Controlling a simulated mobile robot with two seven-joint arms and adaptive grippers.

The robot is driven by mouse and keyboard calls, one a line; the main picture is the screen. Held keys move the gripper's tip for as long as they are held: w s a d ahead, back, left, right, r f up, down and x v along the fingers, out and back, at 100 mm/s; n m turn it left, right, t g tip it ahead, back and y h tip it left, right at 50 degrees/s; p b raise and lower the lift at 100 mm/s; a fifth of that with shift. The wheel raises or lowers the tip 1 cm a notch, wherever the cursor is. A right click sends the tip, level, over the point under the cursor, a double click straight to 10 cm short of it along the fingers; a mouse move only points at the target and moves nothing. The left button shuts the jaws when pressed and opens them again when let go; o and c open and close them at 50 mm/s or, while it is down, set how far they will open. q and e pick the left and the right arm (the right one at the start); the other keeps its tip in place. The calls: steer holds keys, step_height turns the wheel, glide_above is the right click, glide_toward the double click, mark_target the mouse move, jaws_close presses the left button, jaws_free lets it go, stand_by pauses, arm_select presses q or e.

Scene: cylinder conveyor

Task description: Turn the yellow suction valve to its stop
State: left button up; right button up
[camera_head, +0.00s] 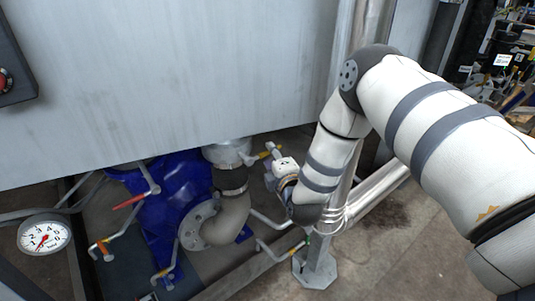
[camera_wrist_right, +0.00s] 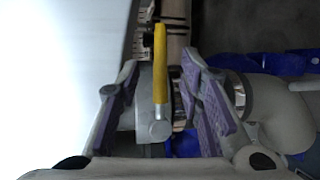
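The yellow valve handle (camera_wrist_right: 161,68) stands lengthwise between the two fingers of my right gripper (camera_wrist_right: 161,82) in the right wrist view. The fingers are open, with a gap on each side of the handle. The handle's lower end meets a round grey hub (camera_wrist_right: 158,131). In the head view a small yellow handle (camera_head: 264,154) shows beside the pipe under the tank, just left of my right gripper (camera_head: 270,165). The wrist partly hides the valve there. My left gripper is not in view.
A grey tank (camera_head: 180,80) overhangs the blue pump (camera_head: 178,192) and its curved pipe (camera_head: 230,215). A red handle (camera_head: 130,201), an orange handle (camera_head: 101,250) and a gauge (camera_head: 45,236) are at left. A metal post (camera_head: 318,258) stands close by my right wrist.

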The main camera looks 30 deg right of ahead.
steer(key=x, duration=0.3)
steer(key=shift+w+d+f, duration=0.1)
steer(key=shift+w, duration=0.05)
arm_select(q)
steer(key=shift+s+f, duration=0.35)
arm_select(e)
steer(key=shift+c, duration=0.3)
jaws_close()
